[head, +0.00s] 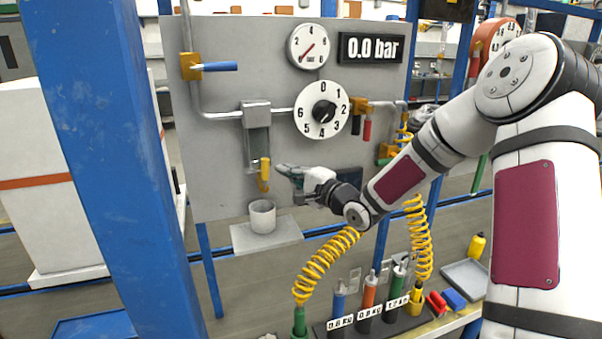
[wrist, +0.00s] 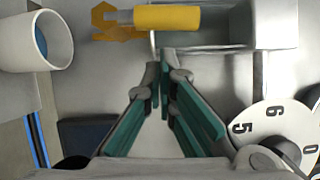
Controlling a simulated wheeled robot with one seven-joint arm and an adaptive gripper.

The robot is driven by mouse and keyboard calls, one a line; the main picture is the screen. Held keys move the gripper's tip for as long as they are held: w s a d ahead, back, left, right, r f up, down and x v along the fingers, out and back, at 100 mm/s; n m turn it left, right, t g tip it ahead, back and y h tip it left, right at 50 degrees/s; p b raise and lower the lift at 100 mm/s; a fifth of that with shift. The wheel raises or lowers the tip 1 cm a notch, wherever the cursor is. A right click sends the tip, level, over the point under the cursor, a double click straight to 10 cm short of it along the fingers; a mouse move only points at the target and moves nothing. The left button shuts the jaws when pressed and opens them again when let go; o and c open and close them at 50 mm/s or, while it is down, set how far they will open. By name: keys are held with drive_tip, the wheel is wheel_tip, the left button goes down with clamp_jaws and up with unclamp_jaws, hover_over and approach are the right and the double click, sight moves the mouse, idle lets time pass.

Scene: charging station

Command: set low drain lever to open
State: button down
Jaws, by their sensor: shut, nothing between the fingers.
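The low drain lever is a yellow handle (head: 264,169), standing upright beneath a grey sight-glass housing (head: 257,115). In the wrist view the yellow handle (wrist: 166,17) lies crosswise at the top, with its orange valve part (wrist: 113,21) at its left end. My gripper (head: 281,168) is just right of the handle in the head view. In the wrist view my gripper (wrist: 160,72) has its green-padded fingers together and empty, tips just below the handle in the picture. A small gap seems to remain; contact is hard to tell.
A white cup (head: 262,216) stands on a small shelf (head: 290,233) below the lever. A numbered dial (head: 322,110) and a blue-handled valve (head: 212,66) are on the grey panel. A blue post (head: 105,150) stands at left. Yellow coiled hoses (head: 325,265) hang below my arm.

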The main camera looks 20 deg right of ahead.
sight(265, 169)
drive_tip(key=shift+s+a, duration=0.1)
drive_tip(key=shift+a, duration=0.35)
drive_tip(key=shift+s+a+r+n+p, duration=0.1)
drive_tip(key=shift+a+r+n+p, duration=0.15)
drive_tip(key=shift+a+n+p, duration=0.5)
drive_tip(key=shift+g, duration=0.3)
